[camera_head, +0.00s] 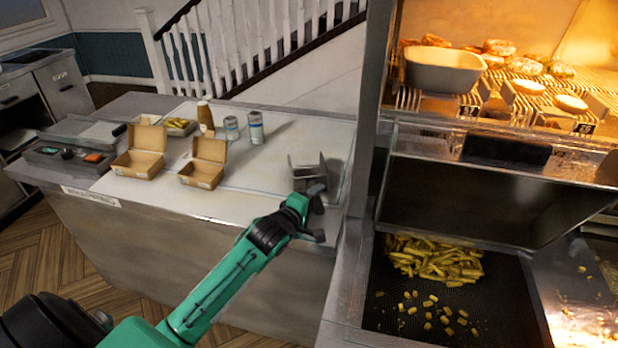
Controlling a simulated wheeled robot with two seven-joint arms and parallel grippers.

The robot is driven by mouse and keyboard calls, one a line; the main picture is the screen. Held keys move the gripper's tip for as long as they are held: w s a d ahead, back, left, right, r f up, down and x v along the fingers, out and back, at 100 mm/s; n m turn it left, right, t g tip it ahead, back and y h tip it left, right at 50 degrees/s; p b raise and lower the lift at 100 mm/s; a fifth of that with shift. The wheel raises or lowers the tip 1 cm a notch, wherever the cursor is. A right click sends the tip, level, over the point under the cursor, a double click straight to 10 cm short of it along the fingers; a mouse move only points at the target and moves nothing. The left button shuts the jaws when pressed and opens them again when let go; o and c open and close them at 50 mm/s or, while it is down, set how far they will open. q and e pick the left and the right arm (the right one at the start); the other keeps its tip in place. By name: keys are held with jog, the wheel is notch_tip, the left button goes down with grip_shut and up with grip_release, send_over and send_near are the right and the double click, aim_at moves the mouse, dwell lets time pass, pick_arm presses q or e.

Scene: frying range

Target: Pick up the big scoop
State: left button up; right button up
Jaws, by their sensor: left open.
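The big scoop (307,170), a grey metal scoop with raised side walls, sits near the right end of the counter's pale top. My left gripper (318,212) is at the near side of the scoop, by its handle end, close to the counter's front edge. The gripper is open; its dark fingers overlap the scoop's near end, so I cannot tell whether they touch the handle. My green left arm reaches in from the lower left. My right gripper is not in view.
Open cartons (140,163) (202,174), two cups (256,128) and a sauce bottle (205,118) stand left of the scoop. A fry bin (410,285) with fries (435,260) and a tall metal warming cabinet (372,110) bound the right side. The counter (245,215) is clear between cartons and scoop.

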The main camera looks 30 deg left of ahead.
pick_arm(q)
jog(key=shift+w+f, duration=0.1)
jog(key=shift+w, duration=0.3)
grip_shut()
